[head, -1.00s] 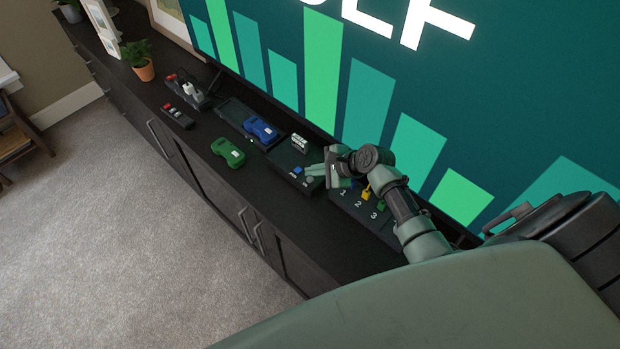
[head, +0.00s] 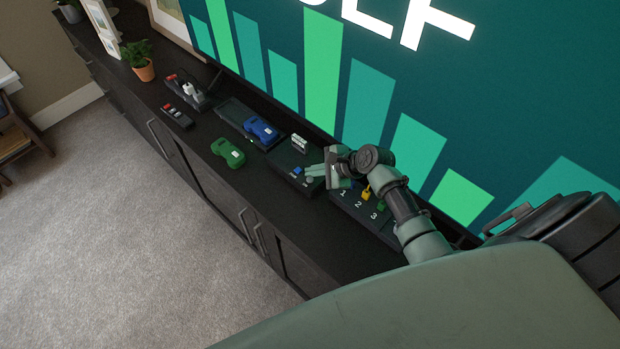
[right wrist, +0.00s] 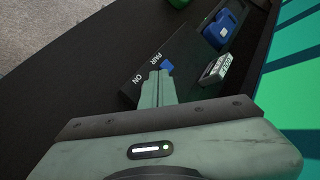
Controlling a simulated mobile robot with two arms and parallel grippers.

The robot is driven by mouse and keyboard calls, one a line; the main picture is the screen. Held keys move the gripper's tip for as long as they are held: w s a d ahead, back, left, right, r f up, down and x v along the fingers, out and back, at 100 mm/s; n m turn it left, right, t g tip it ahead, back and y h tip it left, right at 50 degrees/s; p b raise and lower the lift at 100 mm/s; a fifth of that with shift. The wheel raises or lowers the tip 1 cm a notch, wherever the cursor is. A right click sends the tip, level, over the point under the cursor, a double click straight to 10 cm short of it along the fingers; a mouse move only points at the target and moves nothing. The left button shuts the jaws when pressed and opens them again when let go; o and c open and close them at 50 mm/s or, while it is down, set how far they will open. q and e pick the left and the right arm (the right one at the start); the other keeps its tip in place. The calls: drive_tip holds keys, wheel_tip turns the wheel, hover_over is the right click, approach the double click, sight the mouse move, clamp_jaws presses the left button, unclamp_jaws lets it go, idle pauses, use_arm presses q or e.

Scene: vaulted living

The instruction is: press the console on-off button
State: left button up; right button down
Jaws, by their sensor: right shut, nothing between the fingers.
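The black console (head: 283,163) lies on the dark cabinet below the big screen. It has a blue button (head: 297,170) and a round grey button (head: 309,180) near its front edge. In the right wrist view the blue button (right wrist: 167,66) is beside the word PAIR, and the word ON is printed nearby. My right gripper (head: 307,172) is shut and empty, its fingertips low over the buttons. In the right wrist view the fingers (right wrist: 156,76) hide the grey button. I cannot tell whether they touch it. My left gripper is not in view.
A grey cartridge (head: 299,142) stands at the console's back. A numbered panel (head: 350,203) is to the right. The screen (head: 400,90) rises close behind.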

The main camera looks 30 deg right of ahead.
sight(313, 180)
idle(0.6)
drive_tip(key=shift+f, duration=0.45)
drive_tip(key=shift+f, duration=0.45)
idle(0.5)
drive_tip(key=shift+r, duration=0.1)
drive_tip(key=shift+r+p, duration=0.85)
drive_tip(key=shift+p, duration=0.2)
wheel_tip(313, 180, up, 6)
drive_tip(key=p, duration=0.6)
